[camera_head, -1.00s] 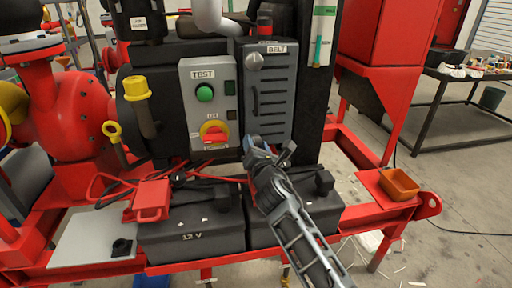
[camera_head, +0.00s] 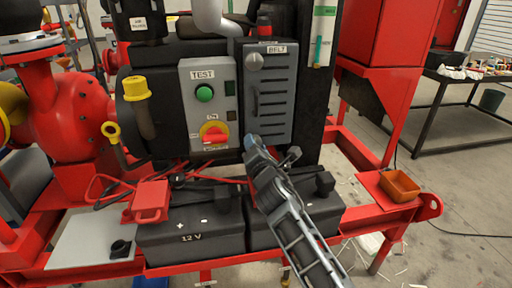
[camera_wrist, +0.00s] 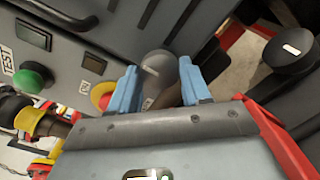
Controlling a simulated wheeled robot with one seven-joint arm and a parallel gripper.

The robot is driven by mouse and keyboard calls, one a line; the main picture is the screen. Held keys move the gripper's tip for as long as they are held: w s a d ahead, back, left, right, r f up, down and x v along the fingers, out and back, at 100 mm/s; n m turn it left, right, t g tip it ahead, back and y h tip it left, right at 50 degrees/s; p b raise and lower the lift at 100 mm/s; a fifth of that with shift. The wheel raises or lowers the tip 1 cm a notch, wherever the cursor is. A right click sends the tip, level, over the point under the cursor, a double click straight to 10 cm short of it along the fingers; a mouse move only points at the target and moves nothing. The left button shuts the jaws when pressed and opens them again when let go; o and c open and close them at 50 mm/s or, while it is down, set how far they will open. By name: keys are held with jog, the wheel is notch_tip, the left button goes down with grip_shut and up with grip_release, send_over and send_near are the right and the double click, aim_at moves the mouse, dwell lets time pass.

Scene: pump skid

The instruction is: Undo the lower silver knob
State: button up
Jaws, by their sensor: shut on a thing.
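The lower silver knob (camera_wrist: 158,68) shows in the wrist view as a rounded grey knob with a pale mark, between my blue fingertips. My gripper (camera_wrist: 160,88) is shut on it. In the head view my gripper (camera_head: 252,146) reaches up to the lower left corner of the grey slotted BELT cover (camera_head: 279,100) and hides the lower knob. An upper silver knob (camera_head: 254,62) sits at the top left of the cover.
Left of the cover is the TEST panel (camera_head: 197,78) with a green button (camera_head: 204,93) and a red-yellow rotary switch (camera_head: 214,133). Black 12 V batteries (camera_head: 190,237) lie below my gripper. An orange tray (camera_head: 399,187) stands at right.

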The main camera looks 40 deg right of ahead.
jog(key=o, duration=1.1)
jog(key=shift+c, duration=0.2)
jog(key=shift+s, duration=0.1)
jog(key=v, duration=0.7)
jog(key=shift+s+a, duration=0.2)
jog(key=shift+s, duration=0.1)
